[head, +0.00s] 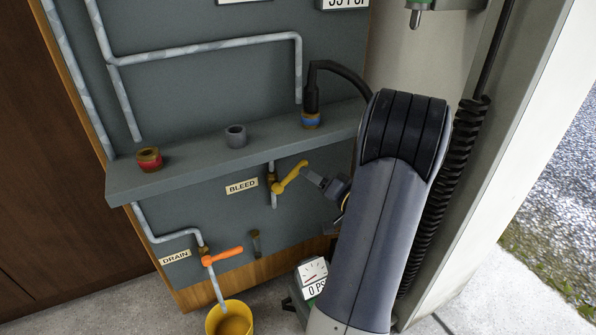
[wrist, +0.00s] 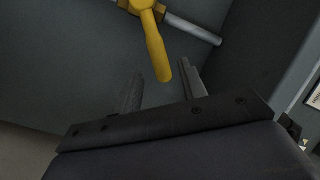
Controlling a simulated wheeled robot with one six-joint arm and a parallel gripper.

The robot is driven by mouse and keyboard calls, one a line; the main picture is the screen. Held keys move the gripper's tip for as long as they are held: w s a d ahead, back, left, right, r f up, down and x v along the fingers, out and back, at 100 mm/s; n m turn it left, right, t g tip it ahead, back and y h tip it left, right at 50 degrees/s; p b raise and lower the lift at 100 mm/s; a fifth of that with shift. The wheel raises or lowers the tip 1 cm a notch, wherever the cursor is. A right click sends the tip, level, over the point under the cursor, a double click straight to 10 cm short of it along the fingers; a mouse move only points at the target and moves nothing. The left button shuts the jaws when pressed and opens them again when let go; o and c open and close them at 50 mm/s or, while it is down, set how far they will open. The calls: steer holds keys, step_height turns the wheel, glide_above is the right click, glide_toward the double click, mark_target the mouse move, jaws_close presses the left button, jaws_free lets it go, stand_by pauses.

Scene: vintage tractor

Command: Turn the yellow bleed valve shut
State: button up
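The yellow bleed valve handle (head: 291,177) sits on a brass body on a short vertical pipe, beside the BLEED label (head: 242,186). It slants up and to the right, across the pipe. My gripper (head: 314,178) is just right of the handle's free end. In the wrist view the yellow handle (wrist: 155,45) comes down from the top, its tip lying between my two open fingers (wrist: 161,88) as seen there. Dark gaps show on both sides of the tip, and I see no finger touching it. How deep the tip sits between the fingers is unclear.
A shelf (head: 190,172) above the valve holds a red-banded fitting (head: 149,159), a grey one (head: 236,136) and a blue-banded one (head: 311,119) with a black hose. An orange drain handle (head: 223,255) and yellow bucket (head: 231,318) are lower left. A gauge (head: 312,276) stands below.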

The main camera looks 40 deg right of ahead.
mark_target(298, 169)
steer(key=shift+w+a+b, duration=0.15)
steer(key=shift+w+b, duration=0.15)
steer(key=shift+w, duration=1.05)
steer(key=shift+w+a+b, duration=0.1)
steer(key=shift+w+b, duration=0.2)
steer(key=shift+w, duration=1.05)
steer(key=shift+c, duration=0.3)
jaws_close()
